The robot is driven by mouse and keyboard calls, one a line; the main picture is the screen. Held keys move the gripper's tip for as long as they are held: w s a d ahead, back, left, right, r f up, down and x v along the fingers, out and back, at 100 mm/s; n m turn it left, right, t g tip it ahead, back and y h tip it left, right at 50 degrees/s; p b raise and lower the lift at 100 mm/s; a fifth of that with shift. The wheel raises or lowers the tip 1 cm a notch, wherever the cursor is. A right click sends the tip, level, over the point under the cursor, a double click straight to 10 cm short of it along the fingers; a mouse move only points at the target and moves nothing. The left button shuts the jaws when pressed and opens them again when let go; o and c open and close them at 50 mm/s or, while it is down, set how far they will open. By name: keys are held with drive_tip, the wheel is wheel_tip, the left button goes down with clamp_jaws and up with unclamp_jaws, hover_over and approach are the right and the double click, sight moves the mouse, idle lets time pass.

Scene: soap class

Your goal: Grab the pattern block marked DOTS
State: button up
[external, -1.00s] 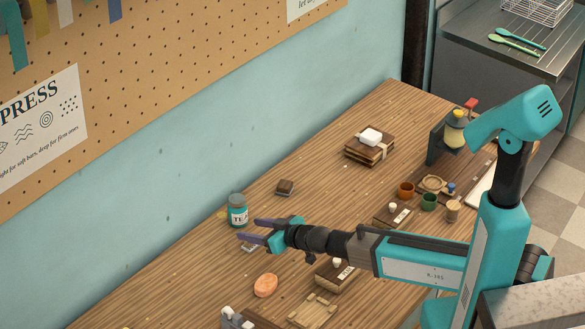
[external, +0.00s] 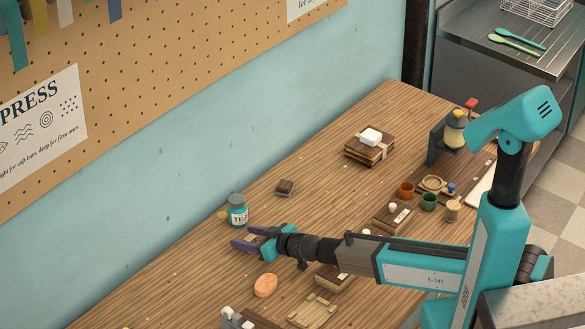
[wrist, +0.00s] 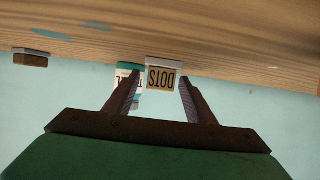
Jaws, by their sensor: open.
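In the external view my gripper (external: 243,239) is low over the table near the wall side. The block is not clearly visible there, with the gripper in front.
A small brown block (external: 285,187) sits farther back. An orange oval soap (external: 265,285) and a wooden tray (external: 313,311) lie nearer.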

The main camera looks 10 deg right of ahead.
sight(248, 237)
idle(0.5)
drive_tip(key=c, duration=1.1)
drive_tip(key=shift+r, duration=0.1)
drive_tip(key=shift+r+p, duration=0.55)
drive_tip(key=shift+r, duration=4.35)
